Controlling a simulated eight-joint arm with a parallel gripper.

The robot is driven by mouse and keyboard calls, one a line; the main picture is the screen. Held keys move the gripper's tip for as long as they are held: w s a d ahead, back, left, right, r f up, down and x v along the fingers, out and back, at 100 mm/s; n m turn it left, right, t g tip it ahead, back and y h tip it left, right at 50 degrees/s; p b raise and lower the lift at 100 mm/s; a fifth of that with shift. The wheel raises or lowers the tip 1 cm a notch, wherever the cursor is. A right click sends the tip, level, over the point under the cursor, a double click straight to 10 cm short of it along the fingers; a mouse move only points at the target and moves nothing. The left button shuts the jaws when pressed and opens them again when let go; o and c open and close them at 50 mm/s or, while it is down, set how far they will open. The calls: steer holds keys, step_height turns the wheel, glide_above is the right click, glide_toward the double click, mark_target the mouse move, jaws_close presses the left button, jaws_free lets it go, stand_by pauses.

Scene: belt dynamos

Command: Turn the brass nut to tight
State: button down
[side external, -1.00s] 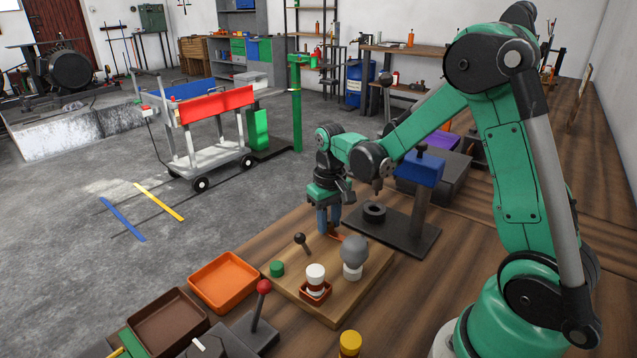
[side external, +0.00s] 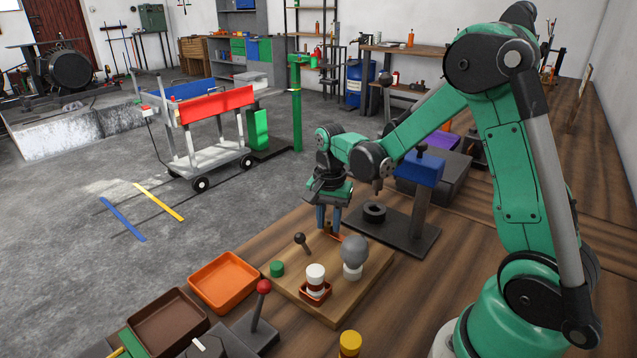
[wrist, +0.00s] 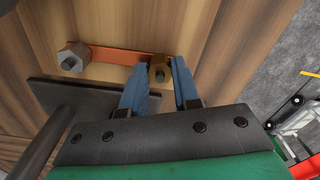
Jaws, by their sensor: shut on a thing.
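The brass nut (wrist: 160,70) sits on a stud at one end of an orange strip (wrist: 118,55) on the wooden board (side external: 345,308). My gripper (side external: 328,222) points down at the far part of the board. In the wrist view its blue fingers (wrist: 158,80) are on either side of the nut, shut on it. A grey nut (wrist: 73,57) with a stud sits at the strip's other end. In the side view the fingers hide most of the brass nut.
On the board stand a black-knobbed lever (side external: 301,240), a green cap (side external: 277,269), a white-and-brown stack (side external: 316,278) and a grey bulb (side external: 354,252). A blue-headed press (side external: 420,170) stands close behind. An orange tray (side external: 224,282) lies to the left.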

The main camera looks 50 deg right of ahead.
mark_target(329, 224)
steer(key=shift+m, duration=1.9)
steer(key=c, duration=0.6)
jaws_free()
steer(key=shift+c, duration=0.2)
steer(key=shift+r, duration=2.8)
